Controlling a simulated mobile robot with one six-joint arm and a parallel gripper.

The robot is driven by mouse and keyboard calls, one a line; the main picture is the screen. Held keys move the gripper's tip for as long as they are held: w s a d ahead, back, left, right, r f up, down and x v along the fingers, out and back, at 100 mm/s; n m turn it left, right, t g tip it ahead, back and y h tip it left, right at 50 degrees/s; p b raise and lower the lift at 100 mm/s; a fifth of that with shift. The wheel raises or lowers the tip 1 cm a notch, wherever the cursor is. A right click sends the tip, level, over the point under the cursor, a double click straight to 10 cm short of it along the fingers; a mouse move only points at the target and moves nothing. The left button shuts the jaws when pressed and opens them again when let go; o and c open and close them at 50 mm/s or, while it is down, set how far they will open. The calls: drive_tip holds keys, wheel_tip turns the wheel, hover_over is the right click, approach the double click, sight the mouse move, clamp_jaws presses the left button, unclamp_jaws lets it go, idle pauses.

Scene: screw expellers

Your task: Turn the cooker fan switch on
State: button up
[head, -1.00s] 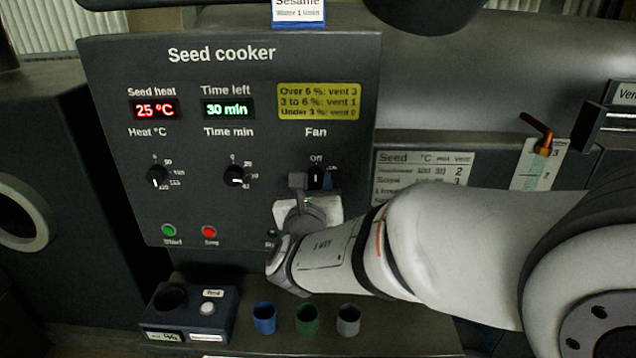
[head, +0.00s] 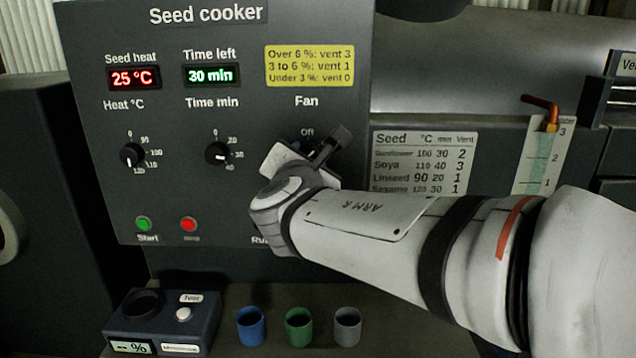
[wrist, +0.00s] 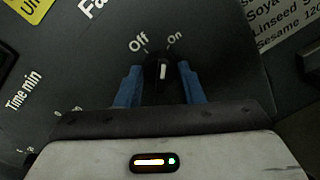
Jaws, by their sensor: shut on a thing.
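The cooker fan switch is a black knob with a white mark (wrist: 163,70), in the middle of the wrist view. The mark points up between the printed words Off and On. My gripper (wrist: 159,86) has one blue finger on each side of the knob and is shut on it. In the head view my gripper (head: 325,150) is tilted over the panel under the Fan label and hides the knob; only the word Off shows above it.
The seed cooker panel (head: 80,80) also carries a heat knob (head: 133,155), a time knob (head: 217,152), a green button (head: 143,224) and a red button (head: 189,225). Below stand blue (head: 251,327), green (head: 299,328) and grey (head: 347,327) cups beside a tester box (head: 165,320).

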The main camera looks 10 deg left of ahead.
drive_tip(key=shift+f+m+b, duration=0.15)
drive_tip(key=shift+m+b, duration=1.25)
drive_tip(key=shift+b, duration=0.45)
drive_tip(key=o, duration=1)
drive_tip(key=shift+s, duration=0.1)
drive_tip(key=s, duration=0.2)
drive_tip(key=s+d, duration=0.1)
drive_tip(key=s, duration=0.4)
drive_tip(key=shift+s+d+r, duration=0.25)
drive_tip(key=shift+d+r, duration=0.05)
drive_tip(key=shift+r, duration=0.05)
